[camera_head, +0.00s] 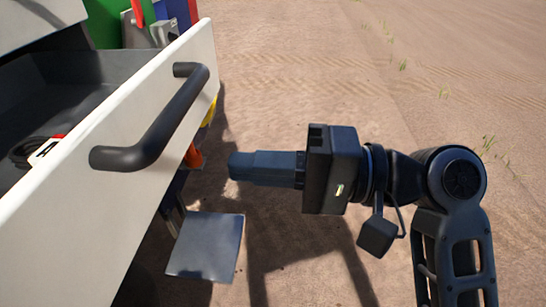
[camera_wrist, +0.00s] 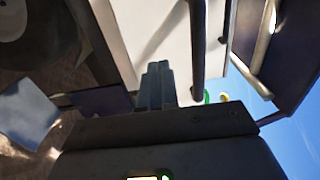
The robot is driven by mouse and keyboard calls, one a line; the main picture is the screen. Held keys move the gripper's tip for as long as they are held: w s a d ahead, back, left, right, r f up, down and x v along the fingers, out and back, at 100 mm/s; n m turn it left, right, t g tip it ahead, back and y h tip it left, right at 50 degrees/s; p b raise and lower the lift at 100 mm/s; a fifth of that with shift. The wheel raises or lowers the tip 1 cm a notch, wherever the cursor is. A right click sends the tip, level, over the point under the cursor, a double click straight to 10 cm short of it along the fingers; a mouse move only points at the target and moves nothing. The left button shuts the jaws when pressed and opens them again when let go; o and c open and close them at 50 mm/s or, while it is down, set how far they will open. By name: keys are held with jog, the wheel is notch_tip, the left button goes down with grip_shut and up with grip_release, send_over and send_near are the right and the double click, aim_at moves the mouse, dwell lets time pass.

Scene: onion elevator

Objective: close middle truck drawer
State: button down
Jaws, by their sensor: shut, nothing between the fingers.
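The truck drawer's white front panel (camera_head: 95,215) stands at the left of the head view, with the drawer pulled open. Its black bar handle (camera_head: 174,120) sticks out to the right. The dark drawer tray (camera_head: 75,75) shows behind the panel. My gripper (camera_head: 234,165) is shut and empty, pointing left at the panel. It is right of and below the handle in the picture, with a visible gap. In the wrist view my shut fingers (camera_wrist: 158,68) overlap the white panel (camera_wrist: 155,30), with the black handle (camera_wrist: 197,50) just to their right. Contact cannot be told there.
A dark coiled item with a red part (camera_head: 38,148) lies in the drawer. Another white front (camera_head: 40,12) shows at the upper left. Green, red and blue objects (camera_head: 140,25) stand behind. A grey flat plate (camera_head: 206,246) is below the gripper. Sandy ground (camera_head: 300,60) lies open to the right.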

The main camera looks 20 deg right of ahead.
jog(key=p+x, duration=0.1)
jog(key=x, duration=0.8)
jog(key=shift+a+f, duration=0.1)
jog(key=shift+a, duration=0.15)
send_near(19, 174)
jog(key=w+a+r, duration=0.1)
jog(key=a, duration=0.1)
jog(key=w+a+r, duration=0.1)
jog(key=a+r, duration=0.1)
jog(key=a, duration=0.1)
jog(key=w+a+r, duration=0.1)
jog(key=a+r, duration=0.1)
jog(key=a, duration=0.1)
jog(key=shift+a+p, duration=0.15)
jog(key=shift+p, duration=0.25)
jog(key=shift+w+a, duration=0.25)
jog(key=shift+a, duration=0.3)
jog(key=shift+a+r, duration=0.1)
jog(key=shift+r, duration=0.1)
